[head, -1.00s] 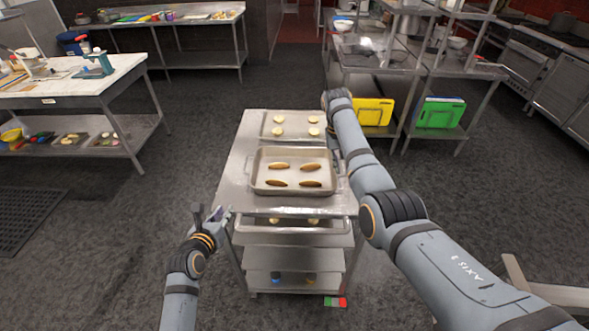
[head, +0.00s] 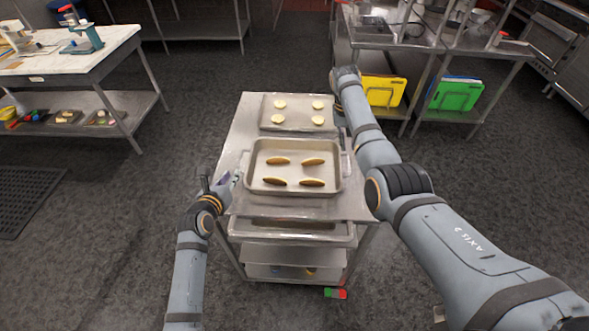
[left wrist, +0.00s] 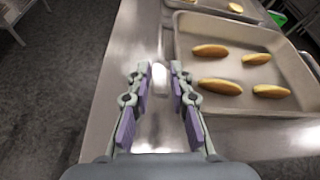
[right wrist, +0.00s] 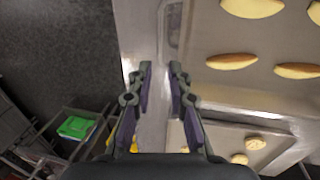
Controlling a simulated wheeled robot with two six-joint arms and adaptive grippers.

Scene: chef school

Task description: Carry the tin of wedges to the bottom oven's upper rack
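The tin of wedges (head: 295,171) is a shallow metal roasting tin with side handles, holding several browned wedges. It sits on a steel trolley (head: 243,140). My left gripper (head: 224,182) is beside the tin's left side. In the left wrist view its fingers (left wrist: 158,72) are spread, with a small bright part between them that may be the handle. The tin (left wrist: 240,104) lies to their right. In the right wrist view my right gripper's fingers (right wrist: 160,72) are apart, close to the tin's handle (right wrist: 172,30). In the head view my right arm largely hides that gripper.
A tray with pale rounds (head: 297,113) lies behind the tin on the trolley, and another tray (head: 290,238) is on a lower level. A marble-topped table (head: 75,55) stands left, steel shelving (head: 430,45) at the back right. A red and green object (head: 336,293) is near the trolley's foot.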

